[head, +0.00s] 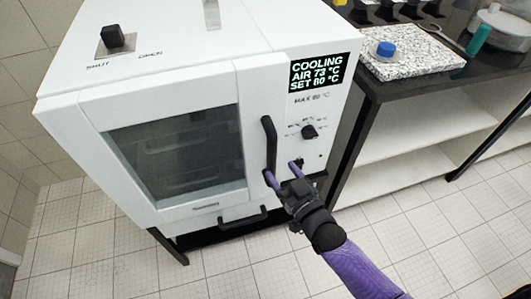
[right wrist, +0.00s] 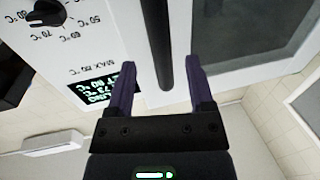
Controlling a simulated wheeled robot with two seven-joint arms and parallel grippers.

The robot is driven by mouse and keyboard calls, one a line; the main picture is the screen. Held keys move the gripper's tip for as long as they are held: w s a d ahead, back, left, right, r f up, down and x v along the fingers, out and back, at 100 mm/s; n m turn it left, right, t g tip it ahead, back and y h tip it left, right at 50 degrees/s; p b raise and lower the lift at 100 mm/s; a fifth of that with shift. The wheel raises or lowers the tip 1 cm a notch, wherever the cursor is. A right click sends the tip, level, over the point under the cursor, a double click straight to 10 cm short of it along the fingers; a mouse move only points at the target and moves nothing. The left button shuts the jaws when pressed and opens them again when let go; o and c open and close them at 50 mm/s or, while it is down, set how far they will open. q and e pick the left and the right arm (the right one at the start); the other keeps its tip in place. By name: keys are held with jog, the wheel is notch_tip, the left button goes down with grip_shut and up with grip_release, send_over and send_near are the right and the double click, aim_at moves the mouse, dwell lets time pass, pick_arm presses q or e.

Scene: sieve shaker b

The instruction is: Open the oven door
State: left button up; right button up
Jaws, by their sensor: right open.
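The white oven (head: 180,60) stands at the left of the head view. Its windowed door (head: 175,155) looks shut. A black vertical door handle (head: 269,140) is at the door's right side; it also shows in the right wrist view (right wrist: 155,40). My right gripper (head: 283,171) is open at the handle's lower end. In the right wrist view its purple fingers (right wrist: 162,75) are apart, one on each side of the handle, with a gap on both sides. My left gripper is not in view.
A lit display (head: 318,71) reads COOLING, AIR 73 °C, SET 80 °C. A black dial (head: 309,131) is right of the handle. A SHUT/OPEN knob (head: 112,38) is on top. A second bar (head: 243,216) is below the door. A dark bench (head: 400,89) stands right; floor in front is clear.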

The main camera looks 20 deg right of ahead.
aim_at(274, 162)
jog(key=b+x, duration=0.1)
jog(key=x, duration=0.4)
jog(key=shift+w+a+f, duration=0.1)
jog(key=shift+w, duration=0.15)
grip_shut()
dwell(1.1)
